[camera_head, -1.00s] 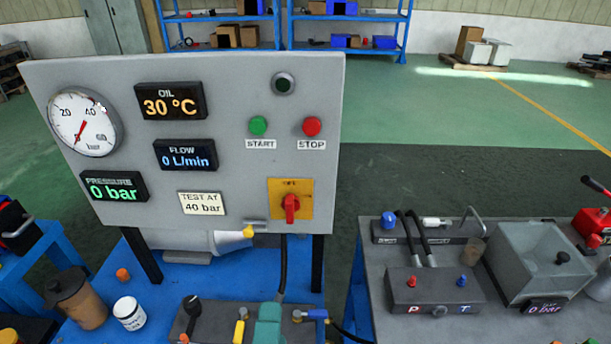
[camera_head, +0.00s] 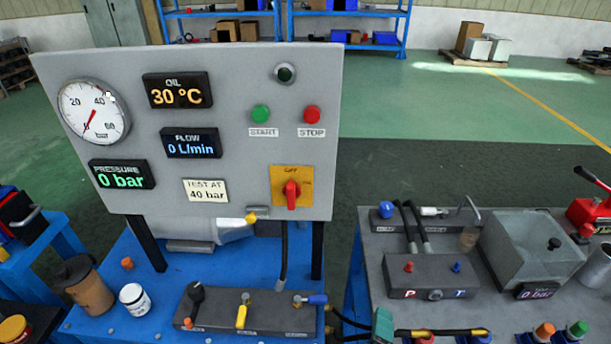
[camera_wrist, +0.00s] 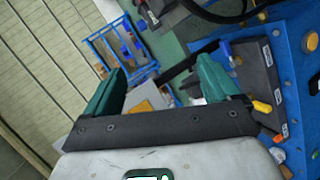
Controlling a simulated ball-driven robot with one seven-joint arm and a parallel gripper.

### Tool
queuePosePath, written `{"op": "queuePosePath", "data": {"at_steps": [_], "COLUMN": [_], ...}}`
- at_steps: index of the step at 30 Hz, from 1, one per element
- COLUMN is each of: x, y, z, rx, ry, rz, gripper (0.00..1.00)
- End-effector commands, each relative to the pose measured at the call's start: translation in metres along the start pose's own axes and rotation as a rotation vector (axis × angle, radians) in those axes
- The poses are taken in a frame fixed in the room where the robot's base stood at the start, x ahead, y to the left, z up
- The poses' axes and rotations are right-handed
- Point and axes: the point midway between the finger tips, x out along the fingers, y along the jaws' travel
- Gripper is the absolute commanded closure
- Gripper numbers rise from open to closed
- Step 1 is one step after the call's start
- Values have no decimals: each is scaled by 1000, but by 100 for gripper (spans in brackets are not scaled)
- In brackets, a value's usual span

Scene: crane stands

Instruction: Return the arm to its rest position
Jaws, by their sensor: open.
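My gripper shows in the wrist view (camera_wrist: 160,68), with its two green fingers spread wide and nothing between them. In the head view only a green finger part (camera_head: 383,325) shows at the bottom edge, near the gap between the two benches; the rest of the arm is out of view. It appears apart from the valve block (camera_head: 215,313) with its black, yellow and blue handles. The grey test panel (camera_head: 240,100) stands upright behind, reading 0 bar, 0 L/min and 30 °C.
The blue bench (camera_head: 110,325) carries a brown cup (camera_head: 90,291) and a white jar (camera_head: 134,299). The right bench (camera_head: 385,250) holds a grey tank (camera_head: 530,247) and a P/T block (camera_head: 432,278). Hoses (camera_head: 440,332) lie near my gripper. Open floor lies behind.

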Motion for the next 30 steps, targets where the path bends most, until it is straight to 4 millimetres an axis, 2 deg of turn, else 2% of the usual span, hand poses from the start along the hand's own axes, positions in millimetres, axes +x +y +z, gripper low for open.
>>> {"op": "queuePosePath", "data": {"at_steps": [3,5,6,9,12,15,20,30], "x": [22,28,28,19,0,-19,-38,-41], "y": [-17,-30,-41,-69,-93,-109,-122,-124], "z": [66,105,131,188,225,247,260,261], "rx": [155,258,332,520,683,803,903,917], "ry": [-161,-259,-325,-483,-603,-685,-746,-752], "rz": [-146,-238,-304,-464,-601,-706,-800,-815], "gripper": [11,11,11,11,11,11,11,11]}}
